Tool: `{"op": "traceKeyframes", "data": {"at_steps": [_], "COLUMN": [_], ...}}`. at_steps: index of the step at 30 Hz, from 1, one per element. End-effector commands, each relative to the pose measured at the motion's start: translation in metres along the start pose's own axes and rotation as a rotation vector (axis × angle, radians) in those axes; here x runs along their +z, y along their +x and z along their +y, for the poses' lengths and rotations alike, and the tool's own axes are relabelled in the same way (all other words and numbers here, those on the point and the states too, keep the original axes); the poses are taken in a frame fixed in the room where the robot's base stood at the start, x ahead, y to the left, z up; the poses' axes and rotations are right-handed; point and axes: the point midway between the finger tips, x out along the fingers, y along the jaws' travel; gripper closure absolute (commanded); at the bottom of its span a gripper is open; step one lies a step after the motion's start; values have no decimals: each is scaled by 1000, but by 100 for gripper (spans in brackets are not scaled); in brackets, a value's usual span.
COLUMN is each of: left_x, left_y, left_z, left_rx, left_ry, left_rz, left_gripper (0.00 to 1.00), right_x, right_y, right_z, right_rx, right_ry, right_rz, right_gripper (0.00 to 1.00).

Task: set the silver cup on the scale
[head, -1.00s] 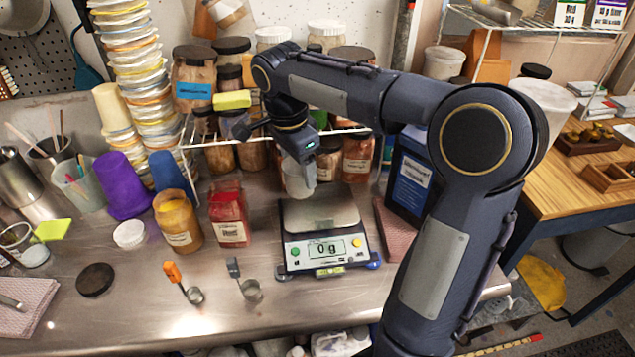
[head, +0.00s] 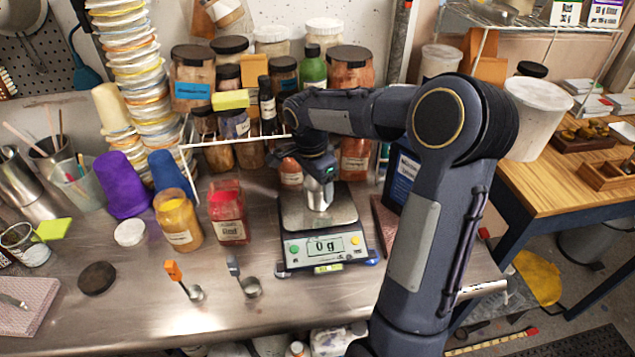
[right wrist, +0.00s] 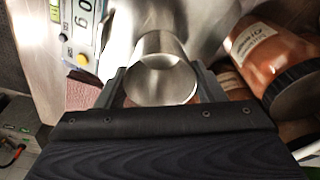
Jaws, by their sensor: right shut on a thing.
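The silver cup (head: 319,196) is upright in my right gripper (head: 319,180), over the back part of the scale's pan. In the right wrist view the cup (right wrist: 162,72) sits between the two fingers of the right gripper (right wrist: 163,85), which is shut on it. The scale (head: 325,247) stands on the metal bench, and its display reads 0 g. Its steel pan also shows in the right wrist view, beyond the cup. I cannot tell whether the cup's base touches the pan. My left gripper is not in view.
A red jar (head: 228,212) and a yellow jar (head: 178,222) stand left of the scale. Two measuring scoops lie in front of them. A dark blue container (head: 402,178) stands right of the scale. Several jars and a white wire rack (head: 235,143) are behind.

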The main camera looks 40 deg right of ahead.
Motion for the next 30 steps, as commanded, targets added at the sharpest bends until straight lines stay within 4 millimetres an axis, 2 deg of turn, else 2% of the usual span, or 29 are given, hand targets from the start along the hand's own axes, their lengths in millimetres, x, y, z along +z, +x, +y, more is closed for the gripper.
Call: {"op": "traceKeyframes", "data": {"at_steps": [5, 6, 10, 18, 22, 26, 30], "left_x": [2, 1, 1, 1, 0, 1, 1], "left_y": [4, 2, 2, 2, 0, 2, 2], "left_z": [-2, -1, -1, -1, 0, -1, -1], "left_rx": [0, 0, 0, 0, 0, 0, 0], "left_ry": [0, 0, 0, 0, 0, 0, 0], "left_rz": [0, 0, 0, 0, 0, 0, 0], "left_gripper": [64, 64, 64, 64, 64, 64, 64], "right_x": [1, 1, 1, 0, 0, 0, 1], "right_y": [4, 2, 2, 2, -6, -27, -58], "right_z": [0, 0, 0, 0, -1, -1, -1], "right_rx": [-1, -1, -1, -1, -3, -6, -7], "right_ry": [0, 0, 0, 0, 1, 1, 0], "right_rz": [0, 0, 0, 0, 1, 1, 0], "right_gripper": [60, 34, 17, 16, 16, 16, 16]}}
